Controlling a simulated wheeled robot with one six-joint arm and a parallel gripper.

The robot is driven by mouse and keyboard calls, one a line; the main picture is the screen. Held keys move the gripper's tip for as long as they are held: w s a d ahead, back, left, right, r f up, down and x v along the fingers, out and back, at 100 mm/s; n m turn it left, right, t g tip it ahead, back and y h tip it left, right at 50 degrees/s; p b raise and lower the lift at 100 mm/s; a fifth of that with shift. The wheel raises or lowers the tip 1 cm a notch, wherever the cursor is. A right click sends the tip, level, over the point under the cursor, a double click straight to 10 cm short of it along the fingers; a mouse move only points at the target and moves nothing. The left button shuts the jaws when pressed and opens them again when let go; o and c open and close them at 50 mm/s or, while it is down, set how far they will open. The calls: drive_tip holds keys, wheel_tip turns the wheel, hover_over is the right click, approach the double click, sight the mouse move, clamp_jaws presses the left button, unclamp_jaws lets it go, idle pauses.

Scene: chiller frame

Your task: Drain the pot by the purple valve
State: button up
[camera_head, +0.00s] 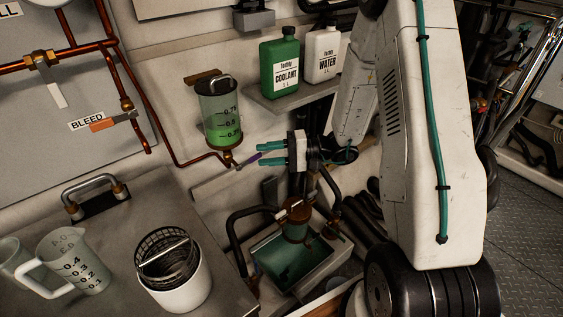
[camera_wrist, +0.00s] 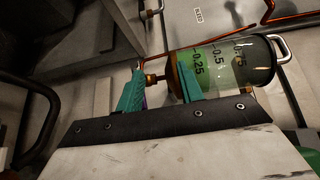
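The pot (camera_head: 221,108) is a clear upright cylinder with a handle on top, mounted against the wall panel. The purple valve handle (camera_head: 248,159) slants up to the right from the copper pipe fitting under the pot. My gripper (camera_head: 259,153) is to the right of the valve, with its teal fingers apart and pointing left. The purple handle's end is at the fingertips; whether they touch it is unclear. In the wrist view, the pot (camera_wrist: 225,62) lies beyond the fingers, which hide most of the purple handle.
A green coolant bottle (camera_head: 279,66) and a white water bottle (camera_head: 323,55) stand on a shelf above my gripper. A green-lined tray (camera_head: 259,248) with a copper-coloured canister (camera_head: 297,220) is below. A measuring jug (camera_head: 72,262) and a white bucket (camera_head: 186,289) stand at lower left.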

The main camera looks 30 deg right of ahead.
drive_tip(key=s+a+r+n+g+h, duration=0.2)
drive_tip(key=s+a+r+g+h, duration=0.1)
drive_tip(key=s+r, duration=0.4)
drive_tip(key=s+a+r+n+g+h, duration=0.2)
drive_tip(key=s+r+g+h, duration=0.3)
drive_tip(key=s, duration=0.7)
drive_tip(key=shift+s+a+r+n+g, duration=0.15)
drive_tip(key=shift+a+r+n+g, duration=0.25)
drive_tip(key=shift+r+n+g, duration=0.6)
drive_tip(key=shift+r+t, duration=0.2)
drive_tip(key=shift+t, duration=0.1)
